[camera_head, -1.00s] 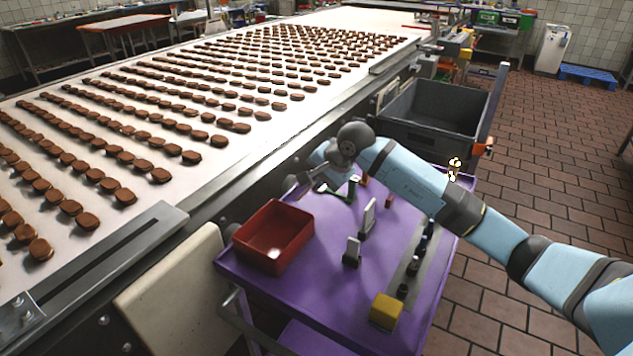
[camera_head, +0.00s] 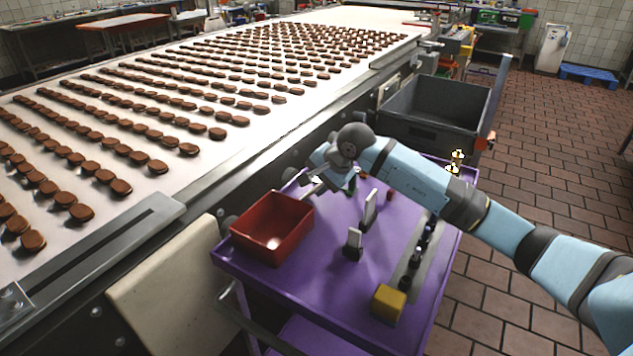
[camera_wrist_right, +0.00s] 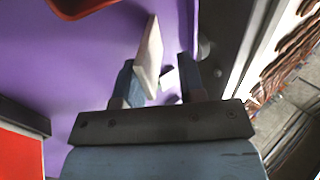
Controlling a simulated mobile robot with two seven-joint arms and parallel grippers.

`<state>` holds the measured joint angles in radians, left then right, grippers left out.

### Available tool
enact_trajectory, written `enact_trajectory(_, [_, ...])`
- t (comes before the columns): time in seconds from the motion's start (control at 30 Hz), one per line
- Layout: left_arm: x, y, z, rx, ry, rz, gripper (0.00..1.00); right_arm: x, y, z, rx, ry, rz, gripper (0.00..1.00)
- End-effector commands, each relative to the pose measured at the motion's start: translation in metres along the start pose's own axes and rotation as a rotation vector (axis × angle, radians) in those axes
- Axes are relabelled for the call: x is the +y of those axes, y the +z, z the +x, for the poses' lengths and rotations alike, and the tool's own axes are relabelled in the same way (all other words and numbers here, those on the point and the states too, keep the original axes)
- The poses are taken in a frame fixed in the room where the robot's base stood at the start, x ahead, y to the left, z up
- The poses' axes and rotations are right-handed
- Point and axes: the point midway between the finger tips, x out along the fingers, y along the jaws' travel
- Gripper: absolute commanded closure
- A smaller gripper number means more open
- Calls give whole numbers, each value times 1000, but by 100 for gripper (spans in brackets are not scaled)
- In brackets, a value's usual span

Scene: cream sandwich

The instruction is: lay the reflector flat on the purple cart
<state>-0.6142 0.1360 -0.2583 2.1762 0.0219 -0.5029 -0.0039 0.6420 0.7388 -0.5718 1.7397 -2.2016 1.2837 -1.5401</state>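The purple cart (camera_head: 300,300) stands beside the conveyor. In the right wrist view, a pale flat plate (camera_wrist_right: 150,55), which may be the reflector, stands on edge over the purple top (camera_wrist_right: 60,60), nearer the left finger. My right gripper (camera_head: 312,188) is over the cart, by the right corner of the red bin. In the wrist view its fingers (camera_wrist_right: 158,82) are apart, with a gap on the right finger's side. The head view hides most of what lies between them. My left gripper is out of view.
A red bin (camera_head: 270,256) sits at the cart's left. A grey crate (camera_head: 440,98) is behind. The front middle of the cart is clear.

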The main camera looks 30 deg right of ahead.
Motion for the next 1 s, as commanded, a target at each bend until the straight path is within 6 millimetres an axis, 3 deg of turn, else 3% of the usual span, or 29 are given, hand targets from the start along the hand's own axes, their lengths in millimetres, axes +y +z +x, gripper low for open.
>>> enact_trajectory(0.37, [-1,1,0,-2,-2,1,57,0,-1,-7,1,0,-1,63])
enact_trajectory(0.47, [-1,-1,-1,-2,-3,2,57,0,-1,-22,2,0,-2,63])
enact_trajectory(0.8, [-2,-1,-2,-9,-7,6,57,0,-1,-98,3,0,-3,63])
enact_trajectory(1.0, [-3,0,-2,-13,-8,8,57,0,-1,-128,2,0,0,63])
